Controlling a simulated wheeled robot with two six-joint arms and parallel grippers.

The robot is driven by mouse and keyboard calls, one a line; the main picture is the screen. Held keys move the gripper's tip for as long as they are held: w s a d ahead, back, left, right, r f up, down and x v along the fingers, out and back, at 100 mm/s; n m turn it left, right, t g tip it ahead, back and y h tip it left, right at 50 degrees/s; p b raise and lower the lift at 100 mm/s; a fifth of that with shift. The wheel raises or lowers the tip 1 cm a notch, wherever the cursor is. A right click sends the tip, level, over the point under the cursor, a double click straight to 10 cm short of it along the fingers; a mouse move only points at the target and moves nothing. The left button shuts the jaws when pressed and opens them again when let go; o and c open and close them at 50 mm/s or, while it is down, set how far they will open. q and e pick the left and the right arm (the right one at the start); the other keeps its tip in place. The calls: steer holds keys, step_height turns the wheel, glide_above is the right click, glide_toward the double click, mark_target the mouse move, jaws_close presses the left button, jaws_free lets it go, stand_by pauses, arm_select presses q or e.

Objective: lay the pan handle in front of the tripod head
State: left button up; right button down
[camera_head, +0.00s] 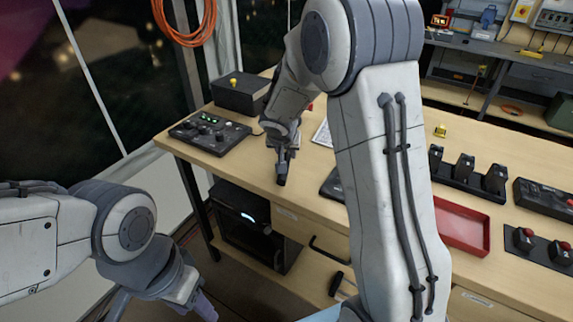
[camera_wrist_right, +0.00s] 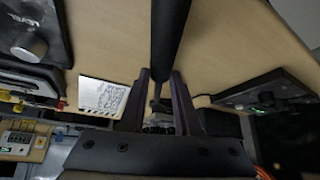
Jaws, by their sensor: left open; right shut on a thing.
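The pan handle (camera_wrist_right: 170,40) is a black rod between the fingers of my right gripper (camera_wrist_right: 158,95) in the right wrist view. In the head view my right gripper (camera_head: 284,152) points down near the workbench's front edge, with the dark end of the handle (camera_head: 281,179) below it. A dark object (camera_head: 331,185), possibly the tripod head, is mostly hidden behind my right arm. The right wrist view shows a black base with a grey knob (camera_wrist_right: 30,45) at upper left; I cannot tell whether it is the same object. My left gripper (camera_head: 165,306) is open and empty, low at bottom left, away from the bench.
A control panel with green lights (camera_head: 208,131) and a black box (camera_head: 240,92) stand on the bench's left end. A printed white card (camera_head: 322,134) lies behind my right gripper. A red tray (camera_head: 462,227) and several black devices (camera_head: 466,167) are at right. Bare wood (camera_head: 235,161) shows left of the gripper.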

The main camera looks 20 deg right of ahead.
steer(key=shift+f+b, duration=0.45)
steer(key=shift+f, duration=1.25)
steer(key=shift+f, duration=0.15)
steer(key=c, duration=0.6)
jaws_free()
